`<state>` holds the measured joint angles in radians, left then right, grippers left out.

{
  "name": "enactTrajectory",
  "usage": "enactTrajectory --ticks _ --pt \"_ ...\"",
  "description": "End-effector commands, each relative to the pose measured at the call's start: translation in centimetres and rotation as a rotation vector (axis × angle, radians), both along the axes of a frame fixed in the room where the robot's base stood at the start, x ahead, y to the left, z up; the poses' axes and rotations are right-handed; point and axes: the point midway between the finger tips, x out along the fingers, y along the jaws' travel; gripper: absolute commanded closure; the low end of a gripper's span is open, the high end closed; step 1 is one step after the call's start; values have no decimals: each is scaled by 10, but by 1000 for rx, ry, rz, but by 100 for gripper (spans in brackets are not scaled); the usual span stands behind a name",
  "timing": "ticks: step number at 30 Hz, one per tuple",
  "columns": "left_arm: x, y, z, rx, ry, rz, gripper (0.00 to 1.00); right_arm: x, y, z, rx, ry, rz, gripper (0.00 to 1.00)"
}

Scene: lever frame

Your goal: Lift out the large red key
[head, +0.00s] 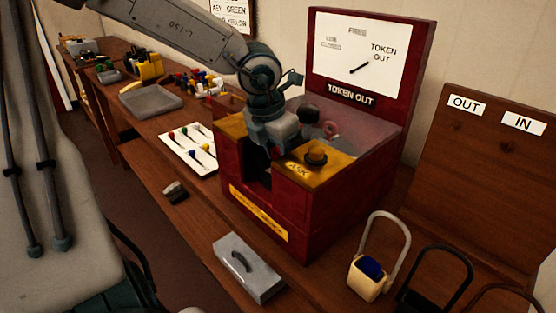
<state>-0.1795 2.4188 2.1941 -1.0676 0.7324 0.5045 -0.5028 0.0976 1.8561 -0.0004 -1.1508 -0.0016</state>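The red token machine (330,205) stands on the wooden bench, with a yellow top plate at its front and a dial board behind reading TOKEN OUT. My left gripper (268,150) points down over the machine's front left part, at the dark opening in the yellow plate. Its fingertips are hard to make out, and I cannot tell whether they hold anything. A small round reddish part (329,126) shows on the machine's top, just right of the gripper. I cannot make out a large red key for certain; the gripper may hide it. My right gripper is not in view.
A grey metal box (248,266) and hooped token pouches (369,277) are in front. A white card with coloured pins (189,150) lies left. An OUT/IN board (490,165) stands right.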

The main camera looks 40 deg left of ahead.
Motion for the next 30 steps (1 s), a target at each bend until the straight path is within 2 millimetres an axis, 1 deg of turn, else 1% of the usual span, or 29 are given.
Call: enactTrajectory --ticks 8,30 --pt "0 0 5 0 -1 0 84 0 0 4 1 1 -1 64" --pt "0 0 43 0 -1 0 84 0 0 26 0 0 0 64"
